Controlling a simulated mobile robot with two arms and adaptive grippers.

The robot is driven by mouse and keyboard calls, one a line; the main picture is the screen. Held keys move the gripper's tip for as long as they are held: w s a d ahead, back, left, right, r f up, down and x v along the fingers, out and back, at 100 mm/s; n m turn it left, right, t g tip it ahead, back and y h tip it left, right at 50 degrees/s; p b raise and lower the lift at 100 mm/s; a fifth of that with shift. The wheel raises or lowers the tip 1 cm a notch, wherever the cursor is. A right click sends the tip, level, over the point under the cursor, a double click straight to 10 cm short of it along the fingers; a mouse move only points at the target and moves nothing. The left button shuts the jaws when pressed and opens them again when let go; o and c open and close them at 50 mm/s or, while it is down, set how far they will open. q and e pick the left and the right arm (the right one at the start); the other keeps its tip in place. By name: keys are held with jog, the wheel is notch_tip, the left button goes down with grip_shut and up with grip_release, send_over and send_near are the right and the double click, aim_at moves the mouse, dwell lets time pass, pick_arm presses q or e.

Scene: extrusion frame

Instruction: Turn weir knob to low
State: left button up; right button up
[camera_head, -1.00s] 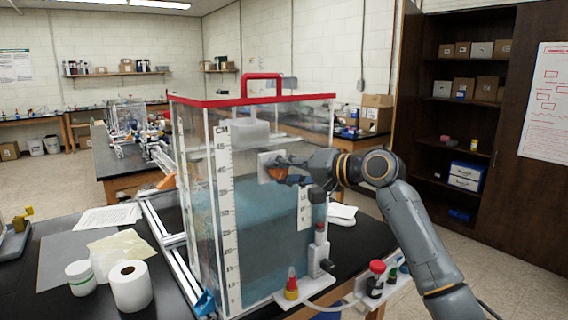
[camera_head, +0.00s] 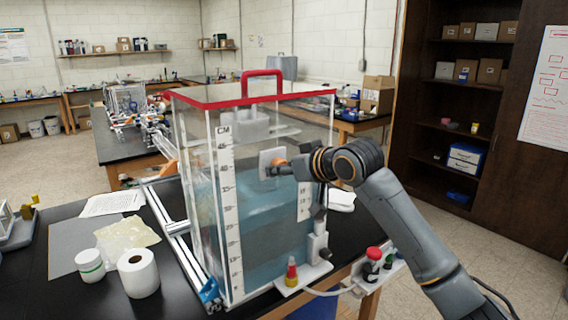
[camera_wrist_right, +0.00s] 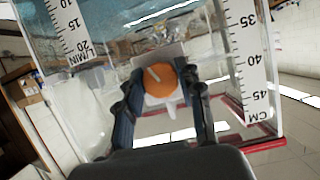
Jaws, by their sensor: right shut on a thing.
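The weir knob (camera_wrist_right: 159,82) is a round orange knob with a pale pointer line, on a pale square plate (camera_head: 271,162) on the wall of the clear water tank (camera_head: 262,215). In the wrist view my right gripper (camera_wrist_right: 158,88) has one finger on each side of the knob and is shut on it. In the head view the right gripper (camera_head: 285,167) reaches the plate from the right, and the knob is mostly hidden behind it. The knob's low and high marks are not readable. My left gripper is not in view.
The tank has a red rim and handle (camera_head: 262,84), a CM scale (camera_head: 228,200) and water inside. Red-capped fittings (camera_head: 374,262) stand at its lower right. A white roll (camera_head: 138,273) and a jar (camera_head: 90,265) stand left of the tank on the black bench.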

jog(key=shift+a+f+n+t+h, duration=0.1)
jog(key=shift+n+t+h, duration=0.6)
jog(key=shift+n, duration=0.8)
jog(key=shift+d+r+n+t+h, duration=0.1)
jog(key=shift+n+t+h, duration=0.6)
jog(key=shift+n, duration=0.8)
jog(key=shift+a+f+n+t+h, duration=0.1)
jog(key=shift+n+t+h, duration=0.3)
jog(key=shift+n+t, duration=0.8)
jog(key=shift+n, duration=0.5)
jog(key=o, duration=1.2)
jog(key=shift+c, duration=0.2)
